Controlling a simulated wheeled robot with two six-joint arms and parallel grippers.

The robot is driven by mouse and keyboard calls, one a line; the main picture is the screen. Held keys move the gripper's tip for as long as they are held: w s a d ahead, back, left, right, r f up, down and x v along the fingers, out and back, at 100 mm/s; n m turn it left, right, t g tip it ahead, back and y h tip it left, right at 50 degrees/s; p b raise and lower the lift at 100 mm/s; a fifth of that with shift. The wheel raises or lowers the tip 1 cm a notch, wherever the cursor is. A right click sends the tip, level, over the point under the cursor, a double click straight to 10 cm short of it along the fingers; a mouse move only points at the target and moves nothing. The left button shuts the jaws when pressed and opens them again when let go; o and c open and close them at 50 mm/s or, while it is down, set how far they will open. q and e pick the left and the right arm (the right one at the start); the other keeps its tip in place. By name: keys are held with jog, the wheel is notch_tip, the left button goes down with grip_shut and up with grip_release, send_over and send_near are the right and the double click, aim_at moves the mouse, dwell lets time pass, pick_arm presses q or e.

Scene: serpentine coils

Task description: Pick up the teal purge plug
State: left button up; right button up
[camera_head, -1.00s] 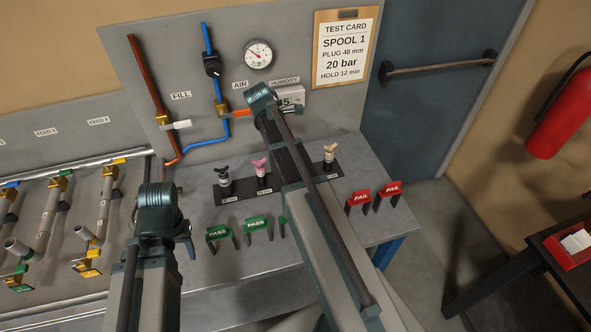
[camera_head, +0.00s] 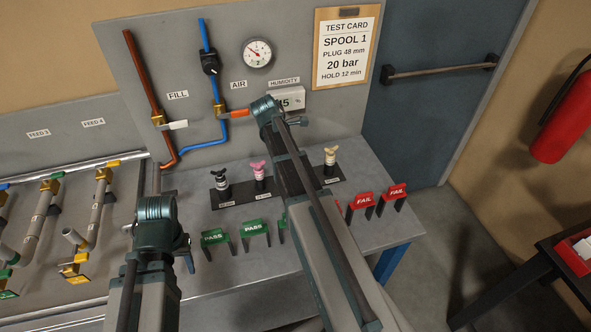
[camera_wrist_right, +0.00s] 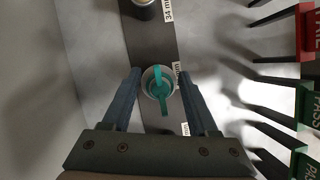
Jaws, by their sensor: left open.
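My right gripper (camera_wrist_right: 160,84) is open, with one finger on each side of the plug and narrow gaps between. I cannot tell how high the fingertips are. In the head view my right forearm hides the teal plug and the right gripper. My left gripper (camera_head: 186,252) is mostly hidden behind its own wrist, over the bench's left part, apart from the plugs.
Black (camera_head: 222,186), pink (camera_head: 259,174) and cream (camera_head: 330,160) plugs stand on the same dark strip (camera_head: 240,198). Green PASS tags (camera_head: 255,229) and red FAIL tags (camera_head: 362,202) stand along the front. The back panel carries pipes and a gauge (camera_head: 257,53).

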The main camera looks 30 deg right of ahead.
grip_shut()
pick_arm(q)
jog(key=shift+r, duration=0.2)
pick_arm(e)
jog(key=shift+r, duration=0.15)
notch_tip(320, 180, up, 10)
jog(key=p, duration=1)
pick_arm(q)
notch_tip(320, 180, up, 10)
jog(key=shift+f, duration=0.2)
pick_arm(e)
jog(key=shift+f, duration=0.2)
